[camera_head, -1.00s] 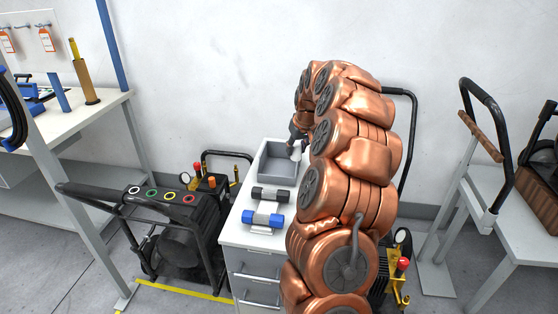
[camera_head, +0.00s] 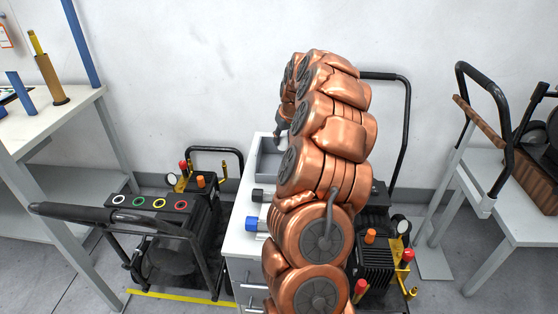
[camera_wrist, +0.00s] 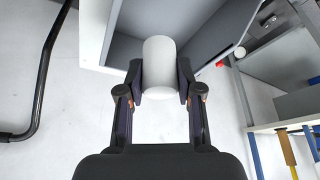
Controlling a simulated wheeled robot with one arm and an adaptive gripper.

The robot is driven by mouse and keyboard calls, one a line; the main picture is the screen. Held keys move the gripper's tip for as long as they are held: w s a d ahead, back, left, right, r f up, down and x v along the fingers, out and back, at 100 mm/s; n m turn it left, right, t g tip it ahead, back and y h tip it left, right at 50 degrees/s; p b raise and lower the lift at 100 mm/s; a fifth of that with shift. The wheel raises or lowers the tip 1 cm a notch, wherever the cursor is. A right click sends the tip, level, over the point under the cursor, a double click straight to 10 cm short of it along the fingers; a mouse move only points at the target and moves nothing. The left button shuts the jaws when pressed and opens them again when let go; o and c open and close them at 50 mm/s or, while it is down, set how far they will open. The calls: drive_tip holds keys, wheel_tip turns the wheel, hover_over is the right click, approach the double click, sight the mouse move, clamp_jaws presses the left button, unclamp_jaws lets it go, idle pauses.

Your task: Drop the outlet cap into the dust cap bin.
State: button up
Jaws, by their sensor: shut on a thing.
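My gripper (camera_wrist: 160,85) is shut on a white cylindrical cap (camera_wrist: 160,62), which I take to be the outlet cap. In the wrist view the cap sits between both fingers and overlaps the grey bin (camera_wrist: 125,50) behind it. I cannot tell whether it is inside the bin's rim or above it. In the head view the bin (camera_head: 268,160) stands on the white drawer cabinet and is partly hidden by my copper arm.
On the white cabinet (camera_head: 240,240), black-ended (camera_head: 260,195) and blue-ended (camera_head: 252,224) pieces lie in front of the bin, mostly hidden. A black pressure washer (camera_head: 165,235) stands left, another (camera_head: 375,265) right. White tables flank both sides.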

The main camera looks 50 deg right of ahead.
drive_tip(key=shift+f, duration=1.45)
drive_tip(key=o, duration=0.9)
drive_tip(key=v, duration=1.2)
drive_tip(key=shift+a, duration=0.1)
